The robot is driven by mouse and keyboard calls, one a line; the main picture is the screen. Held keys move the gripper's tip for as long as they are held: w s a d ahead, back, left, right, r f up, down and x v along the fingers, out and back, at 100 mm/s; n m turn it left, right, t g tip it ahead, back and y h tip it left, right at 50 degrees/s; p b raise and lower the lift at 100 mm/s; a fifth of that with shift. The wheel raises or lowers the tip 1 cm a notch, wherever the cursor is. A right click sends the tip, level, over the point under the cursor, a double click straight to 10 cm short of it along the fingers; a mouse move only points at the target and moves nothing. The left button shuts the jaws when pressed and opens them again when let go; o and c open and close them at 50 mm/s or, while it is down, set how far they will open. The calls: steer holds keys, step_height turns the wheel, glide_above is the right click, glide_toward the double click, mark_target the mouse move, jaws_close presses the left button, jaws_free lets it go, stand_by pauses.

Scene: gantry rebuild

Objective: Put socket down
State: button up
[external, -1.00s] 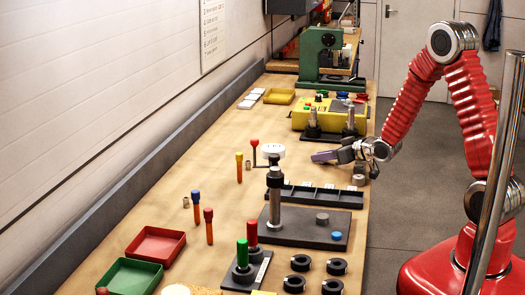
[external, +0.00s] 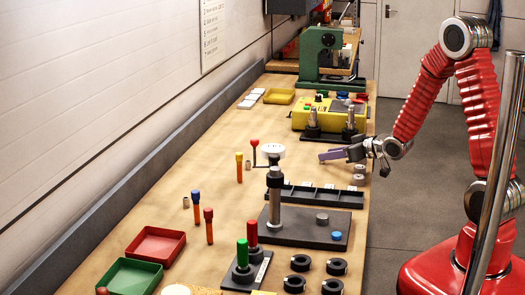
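My gripper (external: 332,155), with purple fingers pointing left, is over the right part of the bench, just beyond the dark compartment tray. The fingers are small here, and I cannot tell whether they are apart or closed. No socket shows clearly between them. Two small pale grey cylinders, which may be sockets, stand near the bench's right edge below my wrist: a farther one (external: 360,168) and a nearer one (external: 357,179). I see no contact between the fingers and either cylinder, but the depth is hard to judge.
The dark compartment tray (external: 314,197) lies just nearer than my gripper. A yellow fixture (external: 310,117) with upright metal posts stands beyond it. A grey post on a dark base (external: 295,228) stands nearer. Red (external: 158,245) and green (external: 136,275) trays lie front left.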

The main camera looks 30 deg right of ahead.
steer(key=shift+v, duration=1.75)
steer(key=shift+s+d+r, duration=0.1)
steer(key=shift+d+r, duration=0.2)
steer(key=shift+r, duration=0.05)
steer(key=s+d+r+m+g+h, duration=0.25)
steer(key=s+d+r+h, duration=0.2)
steer(key=s+r, duration=0.4)
steer(key=s+r+g, duration=0.1)
steer(key=s+g, duration=0.1)
steer(key=s, duration=0.7)
steer(key=s+a+r+g+y, duration=0.1)
steer(key=s+r+g, duration=0.1)
steer(key=s, duration=0.8)
steer(key=shift+s+a+r+g, duration=0.2)
steer(key=shift+g, duration=0.25)
steer(key=shift+o, duration=0.4)
steer(key=shift+m, duration=0.25)
